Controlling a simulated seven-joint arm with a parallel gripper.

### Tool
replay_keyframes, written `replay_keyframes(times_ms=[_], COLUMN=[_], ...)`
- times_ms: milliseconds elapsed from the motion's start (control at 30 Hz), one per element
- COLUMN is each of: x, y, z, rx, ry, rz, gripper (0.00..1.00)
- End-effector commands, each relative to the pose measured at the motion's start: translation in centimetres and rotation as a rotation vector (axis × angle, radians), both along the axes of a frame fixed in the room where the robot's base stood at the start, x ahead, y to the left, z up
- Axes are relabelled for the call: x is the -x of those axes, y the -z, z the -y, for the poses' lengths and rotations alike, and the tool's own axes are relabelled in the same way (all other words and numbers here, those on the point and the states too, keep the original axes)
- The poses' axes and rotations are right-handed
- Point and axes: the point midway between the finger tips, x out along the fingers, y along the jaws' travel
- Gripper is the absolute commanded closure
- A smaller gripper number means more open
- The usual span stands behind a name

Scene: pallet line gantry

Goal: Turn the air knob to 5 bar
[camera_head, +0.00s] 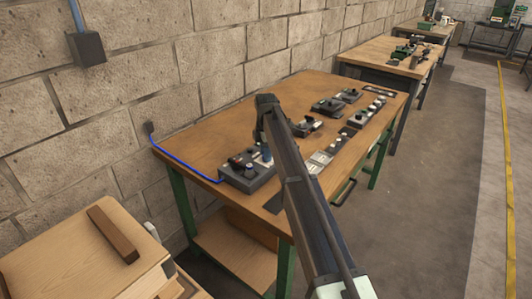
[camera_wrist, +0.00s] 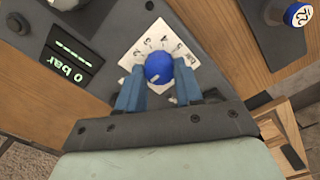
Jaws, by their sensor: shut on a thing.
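The air knob (camera_wrist: 158,66) is a round blue knob on a pale square dial plate (camera_wrist: 140,50) in the wrist view. Small figures ring the dial, too small to read surely, and I cannot tell which one the knob points to. My gripper (camera_wrist: 157,84) has its two blue fingers on either side of the knob and is shut on it. Left of the knob, a dark display (camera_wrist: 72,52) shows "0 bar" and a row of green dashes. In the head view, my gripper (camera_head: 266,152) is over the grey control box (camera_head: 238,182) near the bench's front-left end.
The box sits on a wooden bench (camera_head: 215,130) with green legs. A blue hose (camera_head: 185,166) runs from it to the block wall. Several other devices (camera_head: 328,106) stand farther along the bench. A wooden box (camera_head: 75,255) is at lower left. The floor at right is clear.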

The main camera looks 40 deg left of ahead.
Motion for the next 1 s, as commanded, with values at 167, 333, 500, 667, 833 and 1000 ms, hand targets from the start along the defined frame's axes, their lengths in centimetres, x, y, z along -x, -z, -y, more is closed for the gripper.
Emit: replay_keyframes(times_ms=[167, 333, 500, 667, 833, 1000], x=[0.0, -0.01, -0.02, -0.04, -0.07, -0.11], y=[-0.01, -0.01, -0.02, -0.01, -0.02, -0.02], z=[0.0, -0.01, -0.02, -0.04, -0.07, -0.09], rx=[0.0, 0.0, 0.0, 0.0, 0.0, 0.0], ry=[0.002, 0.028, 0.104, 0.226, 0.384, 0.546], rz=[0.0, 0.0, 0.0, 0.0, 0.0, 0.0], gripper=[0.95, 0.95, 0.95, 0.95, 0.95, 0.95])
